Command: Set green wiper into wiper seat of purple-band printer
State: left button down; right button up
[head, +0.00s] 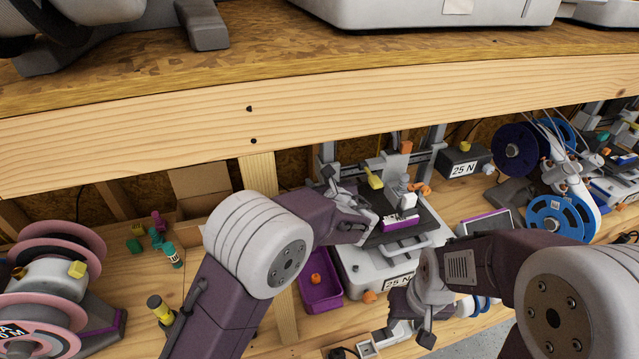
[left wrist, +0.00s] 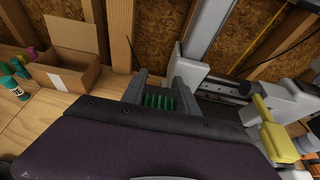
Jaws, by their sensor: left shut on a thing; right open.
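The green wiper (left wrist: 159,101) shows as a ridged green piece between the fingers of my left gripper (left wrist: 160,92) in the left wrist view. The gripper is shut on it. In the head view my left gripper (head: 331,178) is at the left side of the printer (head: 372,270), and the wiper cannot be made out there. A purple band (head: 402,223) with a white part on top shows on the printer's dark bed. I cannot tell which part is the wiper seat. My right gripper (head: 411,328) is open and empty in front of the printer, low over the bench edge.
A thick wooden shelf beam (head: 200,125) crosses above the bench. A purple bin (head: 335,296) stands left of the printer. A pink spool (head: 75,240) is far left, blue spools (head: 556,216) right. A cardboard box (left wrist: 72,62) stands behind left. A yellow handle (left wrist: 279,140) projects at right.

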pick_arm(q)
jog(key=shift+f+b, duration=0.5)
jog(key=shift+f, duration=0.1)
jog(key=c, duration=0.9)
grip_release()
jog(key=shift+o, duration=0.2)
jog(key=b+v, duration=0.1)
jog(key=v, duration=0.7)
jog(key=shift+s+d+r, duration=0.15)
jog(key=shift+s, duration=0.1)
jog(key=shift+s+r, duration=0.15)
jog(key=shift+s, duration=0.1)
